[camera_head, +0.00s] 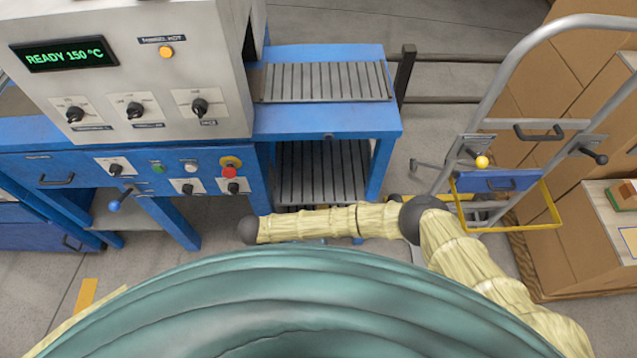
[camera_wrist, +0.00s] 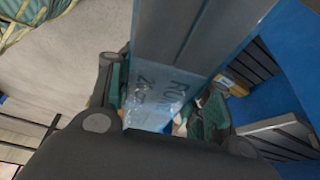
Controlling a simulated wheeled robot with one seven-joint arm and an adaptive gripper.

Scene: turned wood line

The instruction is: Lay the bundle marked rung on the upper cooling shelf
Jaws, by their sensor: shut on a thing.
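In the wrist view my gripper (camera_wrist: 165,102) is shut on a long grey-blue wrapped bundle (camera_wrist: 195,35), with a finger pad on each side. Letters on its near end seem to begin RUN; the rest is hard to read. The bundle runs away from the gripper out of the top of the view. In the head view the upper slatted shelf (camera_head: 325,83) lies on the blue frame beside the machine and looks empty. The lower slatted shelf (camera_head: 318,172) is beneath it. My gripper and the bundle do not show in the head view.
A grey machine (camera_head: 205,60) reading READY 150 °C stands left of the shelves on a blue bench (camera_head: 60,160). A hand truck (camera_head: 480,125) with a yellow frame and cardboard boxes (camera_head: 560,80) stand at right. Slatted metal (camera_wrist: 283,130) shows right of the gripper in the wrist view.

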